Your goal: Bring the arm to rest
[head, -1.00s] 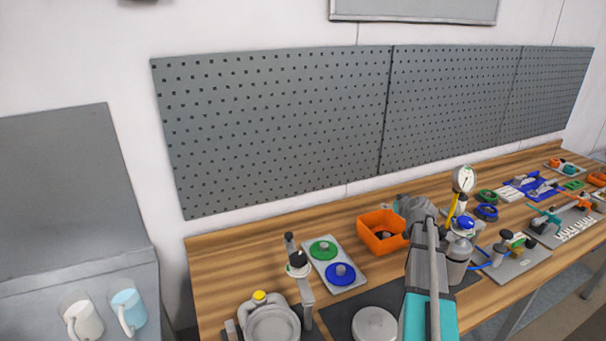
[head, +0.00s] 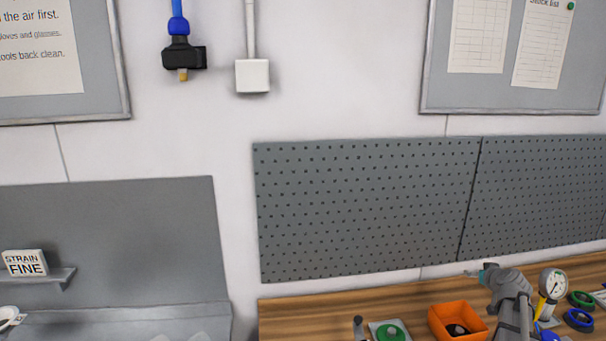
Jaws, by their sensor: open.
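My arm rises from the lower right of the head view, over the wooden bench (head: 330,306). My gripper (head: 470,273) is at its end, small in the picture, pointing left above and behind the orange bin (head: 440,323). Its jaws look apart, with nothing seen between them. The pegboard (head: 370,205) is behind it; I cannot tell the gap.
A dial gauge (head: 552,283) stands close to the right of my arm, with green (head: 580,299) and blue rings (head: 578,320) beyond it. A green disc (head: 390,332) lies left of the bin. The bench's left end is bare. A "STRAIN FINE" sign (head: 25,263) stands on a shelf.

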